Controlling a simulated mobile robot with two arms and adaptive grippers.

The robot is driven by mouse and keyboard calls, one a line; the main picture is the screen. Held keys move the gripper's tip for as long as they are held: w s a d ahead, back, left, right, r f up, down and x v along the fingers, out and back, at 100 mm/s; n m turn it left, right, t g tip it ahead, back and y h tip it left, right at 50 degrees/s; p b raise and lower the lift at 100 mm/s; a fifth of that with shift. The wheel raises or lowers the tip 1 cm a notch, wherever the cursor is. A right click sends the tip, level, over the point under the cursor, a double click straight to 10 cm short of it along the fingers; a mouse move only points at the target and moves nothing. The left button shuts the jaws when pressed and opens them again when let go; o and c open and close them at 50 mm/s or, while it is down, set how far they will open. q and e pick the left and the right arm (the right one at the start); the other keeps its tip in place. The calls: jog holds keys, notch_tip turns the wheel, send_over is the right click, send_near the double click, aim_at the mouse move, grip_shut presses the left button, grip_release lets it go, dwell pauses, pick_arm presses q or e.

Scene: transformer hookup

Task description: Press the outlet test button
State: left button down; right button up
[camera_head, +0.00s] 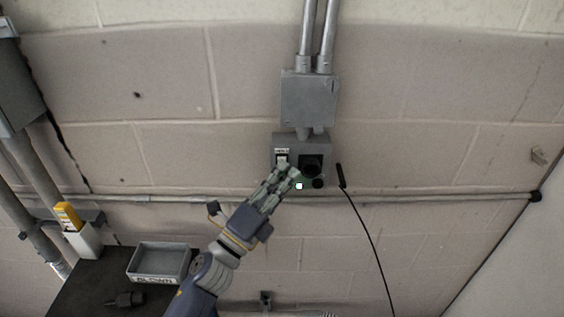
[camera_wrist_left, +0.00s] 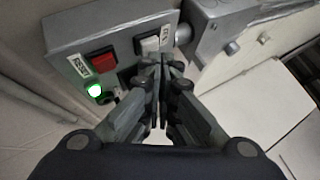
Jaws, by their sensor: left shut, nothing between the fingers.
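The grey outlet box (camera_head: 290,140) is on the wall at centre, below a grey junction box. It carries a labelled white switch (camera_head: 282,158), a dark round socket (camera_head: 311,164) and a lit lamp (camera_head: 299,186). My left gripper (camera_head: 286,172) is shut and empty, in front of the box's lower left. In the left wrist view the box (camera_wrist_left: 62,40) shows a red button (camera_wrist_left: 104,60) with a small label I cannot read surely, the white switch (camera_wrist_left: 148,42) and the green lamp (camera_wrist_left: 95,90). The fingertips (camera_wrist_left: 162,65) appear just below the white switch; contact is unclear. My right gripper is out of view.
A black cable (camera_head: 362,225) with a plug-like end hangs right of the box. A horizontal conduit (camera_head: 430,199) crosses the wall behind. A grey tray (camera_head: 160,262) and a dark tool (camera_head: 125,299) lie on a dark surface at lower left. The wall right of the cable is mostly clear.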

pick_arm(q)
jog(key=shift+w, duration=0.4)
dwell(0.7)
jog(key=shift+s, duration=0.85)
jog(key=s, duration=0.5)
dwell(0.4)
dwell(0.5)
